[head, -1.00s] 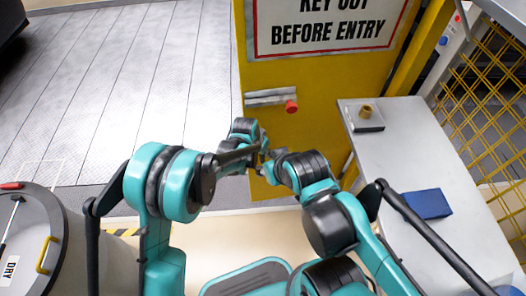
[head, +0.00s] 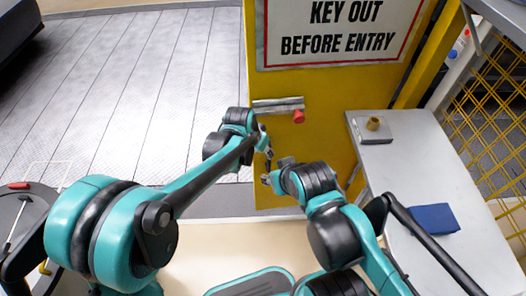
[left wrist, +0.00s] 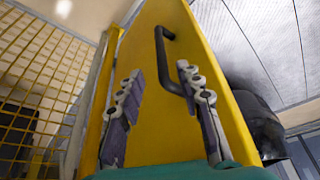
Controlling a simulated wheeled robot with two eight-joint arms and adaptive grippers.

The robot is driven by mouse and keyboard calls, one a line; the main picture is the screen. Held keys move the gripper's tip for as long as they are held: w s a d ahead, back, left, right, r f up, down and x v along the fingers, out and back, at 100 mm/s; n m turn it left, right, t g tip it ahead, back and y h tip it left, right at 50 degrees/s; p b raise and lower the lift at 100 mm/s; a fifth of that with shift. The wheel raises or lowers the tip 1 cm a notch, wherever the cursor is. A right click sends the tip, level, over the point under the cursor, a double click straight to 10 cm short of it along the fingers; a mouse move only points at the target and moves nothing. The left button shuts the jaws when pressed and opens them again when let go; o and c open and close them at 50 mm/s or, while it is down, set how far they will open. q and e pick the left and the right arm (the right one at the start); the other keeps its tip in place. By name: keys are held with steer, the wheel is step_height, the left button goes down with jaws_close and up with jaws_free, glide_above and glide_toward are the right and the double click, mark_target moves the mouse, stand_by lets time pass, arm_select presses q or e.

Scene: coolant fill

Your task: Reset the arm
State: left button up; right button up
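My left arm reaches in from the left in the head view, and its gripper (head: 267,153) is in front of the yellow door, small and partly hidden by its own links. Beyond the fingers is the yellow door (left wrist: 215,110) with a dark bar handle (left wrist: 164,62). My right gripper (head: 267,179) is just below the left one in the head view, close to it; its fingers are too small to read.
The yellow door has a silver latch with a red knob (head: 299,117) and a warning sign (head: 340,30). A drum (head: 22,215) stands at left. Yellow mesh fencing (head: 485,120) is at far right.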

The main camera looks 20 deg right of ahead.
arm_select(q)
steer(key=shift+a, duration=0.1)
steer(key=a+r+n+t, duration=0.25)
steer(key=a+r, duration=0.45)
steer(key=a, duration=0.6)
steer(key=s+a+r+n+t+y, duration=0.1)
steer(key=s+a+n, duration=0.3)
steer(key=s+a, duration=0.4)
steer(key=s+a+r+n+t+y, duration=0.1)
steer(key=s+a+n, duration=0.3)
steer(key=a, duration=1.2)
steer(key=s+y, duration=0.1)
steer(key=s, duration=0.2)
steer(key=shift+s+r+y, duration=0.2)
steer(key=shift+s+y, duration=0.2)
